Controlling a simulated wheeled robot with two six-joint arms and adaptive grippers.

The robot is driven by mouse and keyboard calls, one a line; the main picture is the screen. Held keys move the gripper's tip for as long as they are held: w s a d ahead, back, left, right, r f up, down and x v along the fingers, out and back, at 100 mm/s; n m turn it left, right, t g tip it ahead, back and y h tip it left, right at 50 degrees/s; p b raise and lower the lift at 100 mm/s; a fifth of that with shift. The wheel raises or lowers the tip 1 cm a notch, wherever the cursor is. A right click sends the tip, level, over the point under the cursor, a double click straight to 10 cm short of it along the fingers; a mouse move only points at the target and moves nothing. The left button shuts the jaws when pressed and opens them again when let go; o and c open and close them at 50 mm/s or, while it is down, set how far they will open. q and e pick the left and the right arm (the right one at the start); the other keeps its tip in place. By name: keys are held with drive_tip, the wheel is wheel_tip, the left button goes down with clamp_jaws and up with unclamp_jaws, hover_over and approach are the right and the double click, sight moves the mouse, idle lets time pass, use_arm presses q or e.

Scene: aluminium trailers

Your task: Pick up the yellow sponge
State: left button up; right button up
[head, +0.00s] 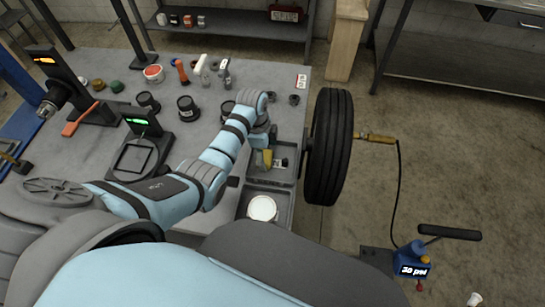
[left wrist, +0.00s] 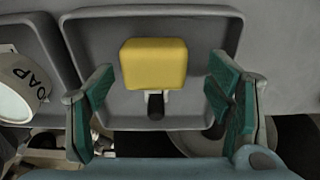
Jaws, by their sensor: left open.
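The yellow sponge (left wrist: 154,63) is a small rounded block in a grey tray compartment (left wrist: 215,30) in the left wrist view. It sits beside or on a small white and black item (left wrist: 155,100). My left gripper (left wrist: 160,100) is open, with its green-padded fingers on either side of the sponge and apart from it. In the head view the sponge (head: 267,159) shows as a yellow patch under my left gripper (head: 265,150), which partly hides it. My right gripper is not in view.
A white soap tub (head: 262,208) stands in the neighbouring tray compartment. A tyre (head: 328,147) stands just right of the tray. A grey table (head: 85,150) on the left holds black jars, a scale and several tools. A blue pump (head: 413,257) is at the lower right.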

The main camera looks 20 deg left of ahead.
use_arm(q)
wheel_tip(320, 180, down, 2)
drive_tip(key=shift+s+r, duration=0.25)
drive_tip(key=shift+r, duration=0.1)
drive_tip(key=shift+s+r, duration=0.15)
drive_tip(key=shift+s, duration=0.05)
drive_tip(key=c, duration=0.9)
drive_tip(key=shift+w, duration=0.1)
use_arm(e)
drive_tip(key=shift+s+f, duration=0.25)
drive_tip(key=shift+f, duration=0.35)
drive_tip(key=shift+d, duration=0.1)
